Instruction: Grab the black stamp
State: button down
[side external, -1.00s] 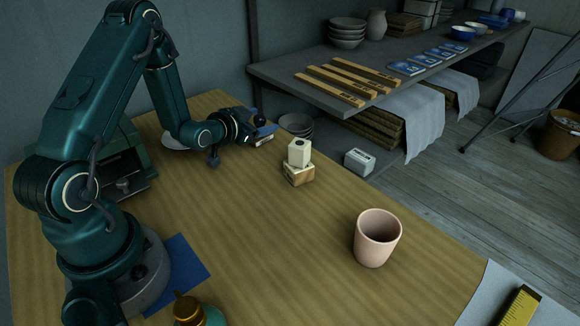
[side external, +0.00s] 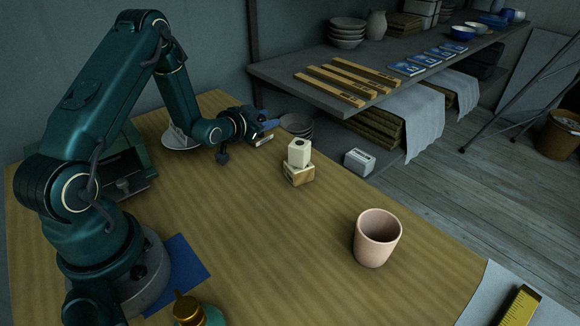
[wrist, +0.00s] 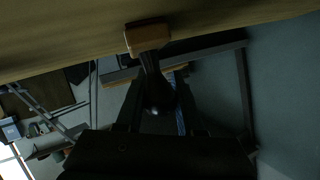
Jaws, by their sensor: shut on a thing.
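My gripper (wrist: 160,100) is shut on the black stamp (wrist: 158,88), with its dark handle between the fingers in the wrist view. The stamp's brown, block-like base (wrist: 147,36) sticks out beyond the fingertips, with the wooden table behind it. In the side view my gripper (side external: 262,125) is over the far edge of the table, and the stamp's base shows as a pale strip just below it. The handle is mostly hidden there. I cannot tell how far the base is above the table.
A cream block with a hole stands on a wooden block (side external: 298,174) right of my gripper. A pink cup (side external: 377,238) stands nearer the front. A white plate (side external: 180,138) lies behind my forearm. Stacked bowls (side external: 297,125) sit beyond the table. The table's middle is clear.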

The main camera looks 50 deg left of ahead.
jog(key=shift+r, duration=0.15)
jog(key=shift+r, duration=0.5)
notch_tip(320, 180, up, 3)
jog(key=shift+r, duration=0.1)
jog(key=s+a+r, duration=0.6)
jog(key=s+a, duration=0.1)
jog(key=s, duration=0.2)
jog(key=shift+s+r, duration=0.15)
jog(key=shift+r, duration=0.1)
